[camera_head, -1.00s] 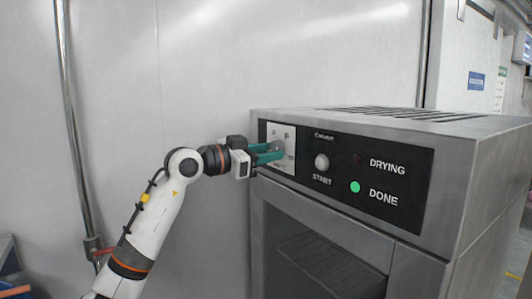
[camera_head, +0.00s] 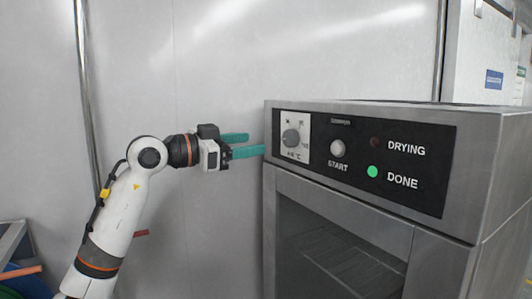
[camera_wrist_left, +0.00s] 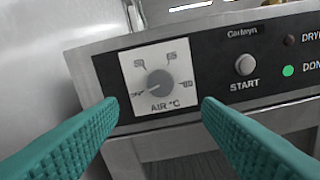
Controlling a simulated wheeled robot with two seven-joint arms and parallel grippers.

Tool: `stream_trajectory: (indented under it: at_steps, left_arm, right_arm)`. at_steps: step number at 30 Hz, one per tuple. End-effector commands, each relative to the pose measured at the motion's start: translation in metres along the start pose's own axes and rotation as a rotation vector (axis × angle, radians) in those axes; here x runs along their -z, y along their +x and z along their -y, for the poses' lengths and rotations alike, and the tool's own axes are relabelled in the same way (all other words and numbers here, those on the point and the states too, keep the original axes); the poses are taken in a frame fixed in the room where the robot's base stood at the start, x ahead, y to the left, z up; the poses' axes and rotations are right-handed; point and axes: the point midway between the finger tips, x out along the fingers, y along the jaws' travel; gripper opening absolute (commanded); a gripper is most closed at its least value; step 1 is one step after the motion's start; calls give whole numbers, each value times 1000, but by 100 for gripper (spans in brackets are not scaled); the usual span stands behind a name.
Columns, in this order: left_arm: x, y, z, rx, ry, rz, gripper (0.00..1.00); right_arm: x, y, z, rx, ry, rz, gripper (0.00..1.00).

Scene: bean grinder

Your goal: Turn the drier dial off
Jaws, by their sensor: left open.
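The drier (camera_head: 390,230) is a grey metal box with a black control panel. Its dial (camera_head: 291,137) is a round grey knob on a white plate marked AIR °C, at the panel's left end. In the left wrist view the dial (camera_wrist_left: 160,83) sits between the two fingers in the picture, and its pointer is toward the lower left mark. My left gripper (camera_head: 248,144) is open and empty, with teal fingers, just left of the drier's front. It does not touch the dial. My right gripper is not in view.
Right of the dial are the START button (camera_head: 337,149), a dark DRYING lamp (camera_head: 375,142) and a lit green DONE lamp (camera_head: 373,172). A grey wall (camera_head: 215,60) stands behind. The space in front of the panel is clear.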

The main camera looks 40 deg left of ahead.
Motion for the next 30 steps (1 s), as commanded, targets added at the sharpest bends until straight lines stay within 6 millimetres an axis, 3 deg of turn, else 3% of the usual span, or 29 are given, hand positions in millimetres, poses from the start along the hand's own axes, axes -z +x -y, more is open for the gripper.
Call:
stream_trajectory:
  at_steps: [4,10,26,30]
  left_arm:
    - [3,-20,0,-1,-1,-1,59]
    - [1,-30,0,1,-1,-2,59]
    - [1,-29,1,6,1,3,59]
    - [11,-9,26,83,44,84,59]
  right_arm:
    - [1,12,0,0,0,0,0]
    - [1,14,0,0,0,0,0]
    - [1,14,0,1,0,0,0]
    - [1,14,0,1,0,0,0]
